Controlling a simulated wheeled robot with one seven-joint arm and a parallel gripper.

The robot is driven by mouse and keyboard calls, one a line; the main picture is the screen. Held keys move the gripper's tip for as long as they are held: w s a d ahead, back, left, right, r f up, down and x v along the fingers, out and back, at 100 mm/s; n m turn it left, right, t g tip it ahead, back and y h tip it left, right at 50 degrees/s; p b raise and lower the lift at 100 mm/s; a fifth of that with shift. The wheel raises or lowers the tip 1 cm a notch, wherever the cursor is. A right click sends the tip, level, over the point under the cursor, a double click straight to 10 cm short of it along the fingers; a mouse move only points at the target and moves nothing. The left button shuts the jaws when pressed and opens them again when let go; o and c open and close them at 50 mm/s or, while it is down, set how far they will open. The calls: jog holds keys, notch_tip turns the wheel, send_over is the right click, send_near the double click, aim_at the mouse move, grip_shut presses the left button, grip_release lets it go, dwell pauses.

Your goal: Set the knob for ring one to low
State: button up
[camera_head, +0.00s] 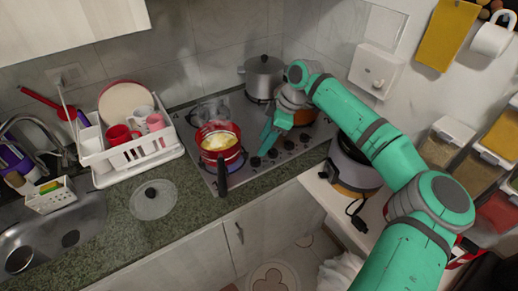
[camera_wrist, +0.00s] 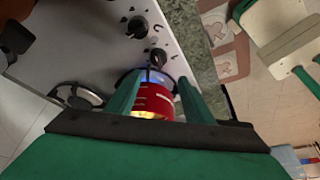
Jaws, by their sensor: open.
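The cooktop (camera_head: 205,172) has a row of dark knobs (camera_head: 288,146) along its front edge. My gripper (camera_head: 267,140) is over the cooktop near the left part of this row, fingers pointing left and down. In the wrist view my gripper (camera_wrist: 158,76) is open, with a knob (camera_wrist: 157,57) just beyond and between the fingertips. Whether the fingers touch it I cannot tell. Another knob (camera_wrist: 138,27) is farther off. Which knob serves ring one, and their settings, are too small to read. A red pot (camera_head: 212,141) stands on the front left ring; a blue glow shows beside it in the wrist view.
A steel pot (camera_head: 264,77) stands at the back. A glass lid (camera_head: 153,200) lies on the counter, near a white dish rack (camera_head: 135,157). A cooker (camera_head: 353,170) stands on the right.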

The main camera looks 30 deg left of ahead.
jog(key=shift+v, duration=1.15)
